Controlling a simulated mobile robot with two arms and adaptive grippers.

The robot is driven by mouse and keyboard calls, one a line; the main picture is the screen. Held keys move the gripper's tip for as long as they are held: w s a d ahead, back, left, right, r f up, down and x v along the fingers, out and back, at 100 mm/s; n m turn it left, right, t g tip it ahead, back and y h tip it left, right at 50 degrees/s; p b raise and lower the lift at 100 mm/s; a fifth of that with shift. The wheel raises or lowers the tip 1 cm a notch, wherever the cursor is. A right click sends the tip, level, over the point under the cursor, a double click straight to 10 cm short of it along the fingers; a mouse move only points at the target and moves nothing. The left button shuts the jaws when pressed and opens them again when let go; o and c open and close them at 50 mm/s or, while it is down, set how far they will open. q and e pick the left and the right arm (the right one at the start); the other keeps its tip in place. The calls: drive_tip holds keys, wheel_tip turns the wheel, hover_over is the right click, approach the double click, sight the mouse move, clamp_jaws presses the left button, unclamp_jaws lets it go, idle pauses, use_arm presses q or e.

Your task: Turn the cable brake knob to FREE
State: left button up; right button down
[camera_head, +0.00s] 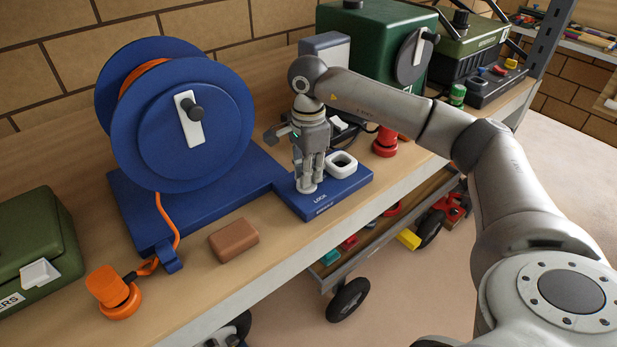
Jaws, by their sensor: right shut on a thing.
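The cable reel (182,110) is a blue drum with orange cable, standing on a blue base on the bench. A small blue plate (352,184) extends from the base to the right and carries the word LOCK near its front edge. My right gripper (307,180) points down over this plate, its fingers shut on the cable brake knob. The fingers hide most of the knob, so I cannot tell which way it points. A white square ring-like part (341,165) sits on the plate just right of the fingers. My left gripper is not in view.
A brown block (234,240) and an orange plug (113,291) lie near the bench's front edge. A green case (35,245) stands at left, and a green machine (378,45) behind my right arm. A red knob-like item (385,142) stands right of the plate. A cart (372,240) is below.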

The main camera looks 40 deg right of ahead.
drive_tip(key=shift+w+n+b, duration=0.1)
drive_tip(key=shift+n+b, duration=0.25)
drive_tip(key=shift+n, duration=0.55)
drive_tip(key=shift+r, duration=0.1)
drive_tip(key=c, duration=1.5)
unclamp_jaws()
drive_tip(key=shift+o, duration=0.2)
wheel_tip(320, 180, up, 12)
